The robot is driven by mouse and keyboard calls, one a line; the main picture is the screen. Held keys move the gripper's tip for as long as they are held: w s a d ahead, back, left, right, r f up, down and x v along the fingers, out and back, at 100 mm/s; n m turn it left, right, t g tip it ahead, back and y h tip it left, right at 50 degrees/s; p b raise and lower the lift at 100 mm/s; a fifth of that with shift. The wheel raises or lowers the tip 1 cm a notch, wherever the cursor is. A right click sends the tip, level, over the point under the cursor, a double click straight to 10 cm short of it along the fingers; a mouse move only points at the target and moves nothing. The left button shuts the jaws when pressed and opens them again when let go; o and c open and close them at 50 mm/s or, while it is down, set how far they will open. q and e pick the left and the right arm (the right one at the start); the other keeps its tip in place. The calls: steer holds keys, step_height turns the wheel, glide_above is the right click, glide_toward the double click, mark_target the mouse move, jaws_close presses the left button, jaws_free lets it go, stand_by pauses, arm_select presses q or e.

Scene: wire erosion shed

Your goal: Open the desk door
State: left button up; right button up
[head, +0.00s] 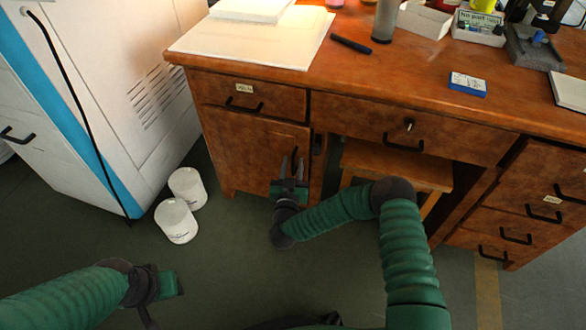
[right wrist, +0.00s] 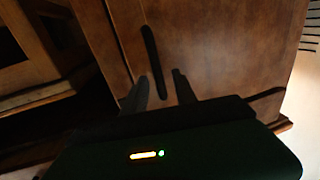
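The desk door (head: 238,150) is the brown wooden panel at the left of the desk, under a small drawer. It looks shut. Its black upright handle (right wrist: 150,48) is near the door's edge, and in the head view it is partly hidden by my right gripper. My right gripper (head: 291,167) is in front of the door's right edge, fingers pointing at it. In the right wrist view its fingers (right wrist: 161,84) are apart, with the handle's lower end seen between them. I cannot tell if they touch it. My left gripper (head: 165,285) is low at the left, far from the desk; its fingers are unclear.
Two white buckets (head: 176,221) stand on the floor left of the door, beside a white machine (head: 110,90). A wooden stool (head: 395,165) is under the desk, right of the door. Papers, a blue box (head: 467,84) and other items lie on the desktop (head: 420,75).

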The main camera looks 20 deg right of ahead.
steer(key=shift+w+d, duration=0.25)
steer(key=shift+w, duration=0.35)
jaws_close()
stand_by(1.0)
